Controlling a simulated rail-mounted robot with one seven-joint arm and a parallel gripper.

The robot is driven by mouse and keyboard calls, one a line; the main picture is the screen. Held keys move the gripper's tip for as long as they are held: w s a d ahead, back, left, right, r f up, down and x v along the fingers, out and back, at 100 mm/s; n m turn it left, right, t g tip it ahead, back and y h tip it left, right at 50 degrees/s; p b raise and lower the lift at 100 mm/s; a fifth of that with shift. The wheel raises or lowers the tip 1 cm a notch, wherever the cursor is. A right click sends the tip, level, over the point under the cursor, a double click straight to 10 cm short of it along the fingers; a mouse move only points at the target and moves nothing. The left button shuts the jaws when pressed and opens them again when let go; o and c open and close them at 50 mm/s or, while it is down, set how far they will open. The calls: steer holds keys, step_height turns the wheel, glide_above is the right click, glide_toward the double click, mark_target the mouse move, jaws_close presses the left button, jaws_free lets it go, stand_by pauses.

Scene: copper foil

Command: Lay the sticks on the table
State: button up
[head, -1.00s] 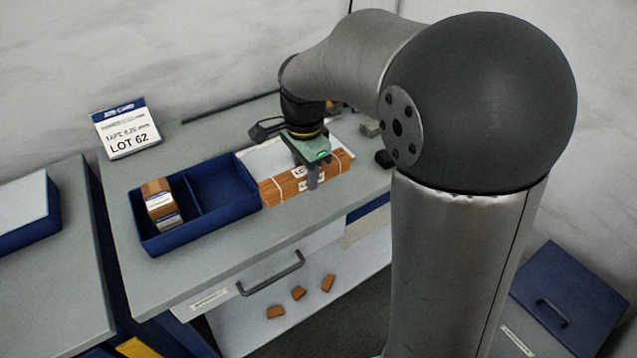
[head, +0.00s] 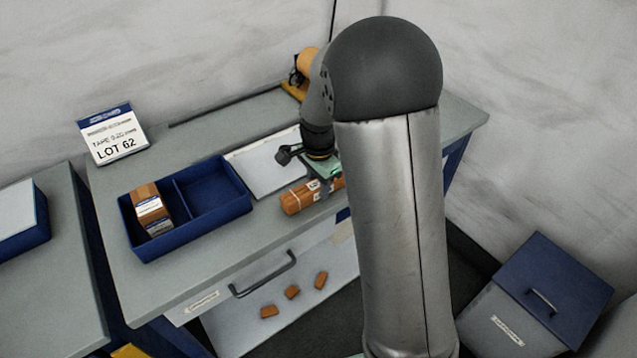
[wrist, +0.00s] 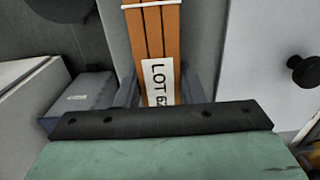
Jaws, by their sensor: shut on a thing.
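The sticks are a bundle of orange-brown sticks (head: 299,198), tied with white bands, with a white label on it. In the head view the bundle is over the table (head: 240,252), to the right of the blue tray; its right end is hidden behind my arm. My gripper (head: 326,188) is shut on the bundle from above. In the wrist view the sticks (wrist: 150,45) run away from me between the fingers (wrist: 158,90), with a "LOT 62" label partly visible. I cannot tell whether the bundle touches the table.
A white flat sheet (head: 268,165) lies behind the bundle. A "LOT 62" card (head: 113,140) stands at back left. A lidded blue bin (head: 545,290) stands at right.

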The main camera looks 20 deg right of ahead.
mark_target(318, 183)
steer(key=shift+f, duration=0.2)
steer(key=o, duration=1.2)
steer(key=shift+r, duration=0.1)
step_height(318, 183, up, 12)
steer(key=s+f+n, duration=0.1)
steer(key=s+n, duration=0.3)
steer(key=s, duration=0.4)
steer(key=s+f+n, duration=0.1)
steer(key=s+n, duration=0.4)
steer(key=s, duration=0.3)
steer(key=s+a+f+n, duration=0.1)
steer(key=s+n, duration=0.4)
steer(key=s, duration=0.4)
steer(key=shift+s+a+f, duration=0.1)
steer(key=shift+f, duration=0.15)
